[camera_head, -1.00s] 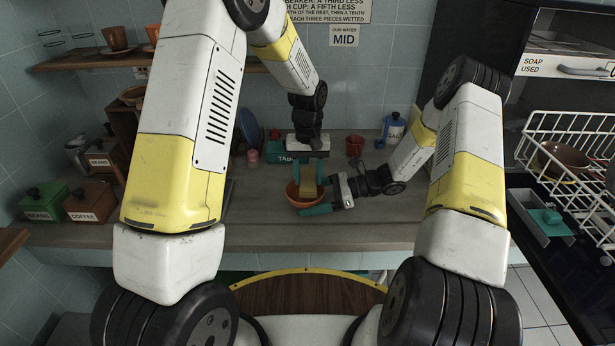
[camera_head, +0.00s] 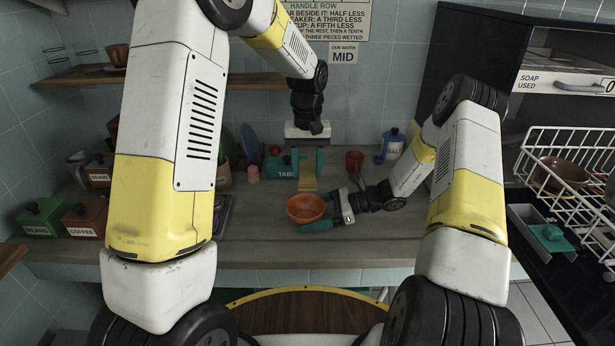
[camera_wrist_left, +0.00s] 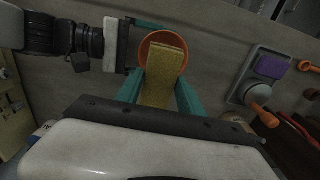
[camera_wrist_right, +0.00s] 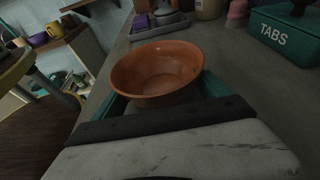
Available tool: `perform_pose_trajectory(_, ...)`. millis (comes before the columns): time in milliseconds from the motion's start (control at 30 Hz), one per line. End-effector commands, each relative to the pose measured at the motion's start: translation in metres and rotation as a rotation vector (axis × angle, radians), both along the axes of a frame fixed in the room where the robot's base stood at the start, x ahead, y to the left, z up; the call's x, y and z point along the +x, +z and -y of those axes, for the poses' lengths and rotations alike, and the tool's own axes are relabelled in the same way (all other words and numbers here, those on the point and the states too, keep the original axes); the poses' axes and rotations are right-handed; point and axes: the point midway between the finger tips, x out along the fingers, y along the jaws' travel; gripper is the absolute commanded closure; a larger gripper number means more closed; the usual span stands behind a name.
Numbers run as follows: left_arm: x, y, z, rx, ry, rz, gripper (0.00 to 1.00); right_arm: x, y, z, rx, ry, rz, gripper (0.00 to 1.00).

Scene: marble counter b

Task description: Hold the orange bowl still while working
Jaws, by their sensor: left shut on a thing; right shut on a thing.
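The orange bowl (camera_head: 306,209) stands upright on the counter in the head view. My right gripper (camera_head: 322,220) comes from the right and is shut on its side. The bowl (camera_wrist_right: 157,72) fills the middle of the right wrist view and looks empty inside. My left gripper (camera_head: 307,168) points down above and behind the bowl, shut on a flat yellow sponge-like piece (camera_head: 308,182). In the left wrist view the yellow piece (camera_wrist_left: 163,75) overlaps the bowl (camera_wrist_left: 148,45). In the head view it appears clear of the bowl's inside.
Behind are a teal TABS box (camera_head: 284,166), a red cup (camera_head: 354,160) and a white-and-blue canister (camera_head: 393,145). Green (camera_head: 44,216) and brown (camera_head: 87,216) boxes stand at left. A white dish rack (camera_head: 575,170) is at right. The counter before the bowl is clear.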

Motion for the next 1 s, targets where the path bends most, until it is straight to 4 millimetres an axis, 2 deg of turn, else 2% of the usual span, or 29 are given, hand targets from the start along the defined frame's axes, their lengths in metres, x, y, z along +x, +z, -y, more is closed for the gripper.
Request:
perform_pose_trajectory(200, 0.0, 0.019, 0.0, -0.001, 0.0, 0.002, 0.93, 0.0, 0.0, 0.0, 0.001, 0.0, 0.0, 0.36)
perform_pose_trajectory(467, 0.0, 0.022, -0.004, 0.0, 0.0, 0.0, 0.93, 0.0, 0.0, 0.0, 0.001, 0.0, 0.0, 0.36)
perform_pose_trajectory(900, 0.0, 0.022, -0.045, -0.001, 0.001, 0.0, 0.93, 0.0, 0.0, 0.0, 0.001, 0.0, 0.0, 0.36)
perform_pose_trajectory(1000, 0.0, 0.022, -0.05, -0.001, 0.0, 0.001, 0.93, 0.0, 0.0, 0.0, 0.001, 0.0, 0.0, 0.36)
